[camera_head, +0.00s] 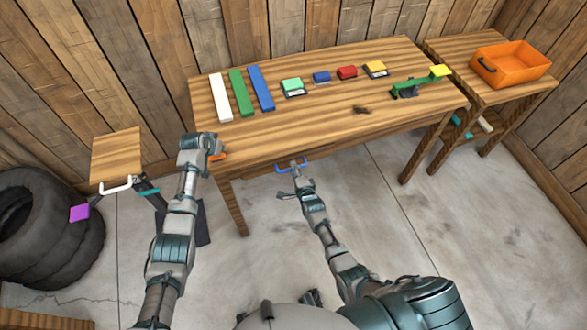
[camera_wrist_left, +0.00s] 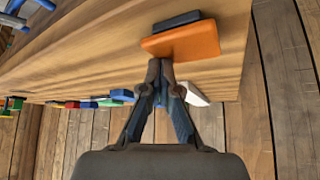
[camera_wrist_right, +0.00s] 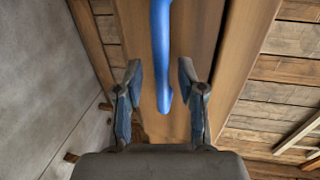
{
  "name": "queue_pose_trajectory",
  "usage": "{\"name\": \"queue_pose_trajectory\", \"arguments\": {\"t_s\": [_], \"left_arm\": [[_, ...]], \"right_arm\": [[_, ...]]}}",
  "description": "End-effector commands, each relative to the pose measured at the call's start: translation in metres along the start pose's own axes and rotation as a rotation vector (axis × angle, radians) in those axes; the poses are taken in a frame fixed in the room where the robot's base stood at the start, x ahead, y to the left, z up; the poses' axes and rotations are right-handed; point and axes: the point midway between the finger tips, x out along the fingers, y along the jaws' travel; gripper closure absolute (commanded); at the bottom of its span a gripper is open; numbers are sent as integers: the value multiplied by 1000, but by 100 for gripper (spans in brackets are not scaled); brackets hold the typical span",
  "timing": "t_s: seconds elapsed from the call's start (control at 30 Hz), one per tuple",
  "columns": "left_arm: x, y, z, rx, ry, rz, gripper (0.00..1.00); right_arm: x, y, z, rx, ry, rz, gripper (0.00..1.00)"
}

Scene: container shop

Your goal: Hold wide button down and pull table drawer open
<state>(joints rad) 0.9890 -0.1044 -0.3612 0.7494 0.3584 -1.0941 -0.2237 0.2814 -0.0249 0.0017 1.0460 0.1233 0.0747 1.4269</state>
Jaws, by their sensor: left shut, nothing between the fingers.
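A wide orange button (camera_head: 217,157) with a dark base is at the front left of the wooden table (camera_head: 320,105). In the left wrist view the orange button (camera_wrist_left: 182,42) is just beyond my left gripper (camera_wrist_left: 163,70). That gripper is shut and empty, its tips at the button's near edge; I cannot tell whether they press it. The blue drawer handle (camera_head: 283,168) is on the table's front, below the top. My right gripper (camera_wrist_right: 160,72) is open, with the blue handle (camera_wrist_right: 162,50) between its fingers in the picture, no finger visibly touching it.
White (camera_head: 220,97), green (camera_head: 240,92) and blue (camera_head: 261,88) bars, several small coloured blocks and a green lever (camera_head: 415,86) are on the tabletop. An orange bin (camera_head: 510,64) stands on the right side table. Tyres (camera_head: 45,225) and a small stand (camera_head: 117,155) are at left.

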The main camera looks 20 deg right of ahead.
Motion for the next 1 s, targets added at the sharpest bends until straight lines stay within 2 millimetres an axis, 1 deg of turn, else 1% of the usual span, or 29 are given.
{"name": "queue_pose_trajectory", "arguments": {"t_s": [0.13,0.4,0.47,0.5,0.57,0.83,0.93,1.0], "left_arm": [[2,2,2,-1,-4,4,100],[1,1,3,-1,-4,4,100],[2,1,3,-1,-4,4,100],[2,1,3,-1,-5,3,100],[2,1,3,-1,-5,3,100],[2,0,3,-2,-6,3,100],[2,0,3,-1,-6,2,100],[2,0,3,-1,-5,2,100]], "right_arm": [[7,0,1,0,0,1,61],[8,0,1,0,0,0,61],[8,0,1,0,0,0,76],[8,0,1,0,0,0,86],[8,0,1,0,0,0,100],[6,2,0,0,0,2,100],[-4,5,0,1,1,3,100],[-16,8,0,1,1,4,100]]}}
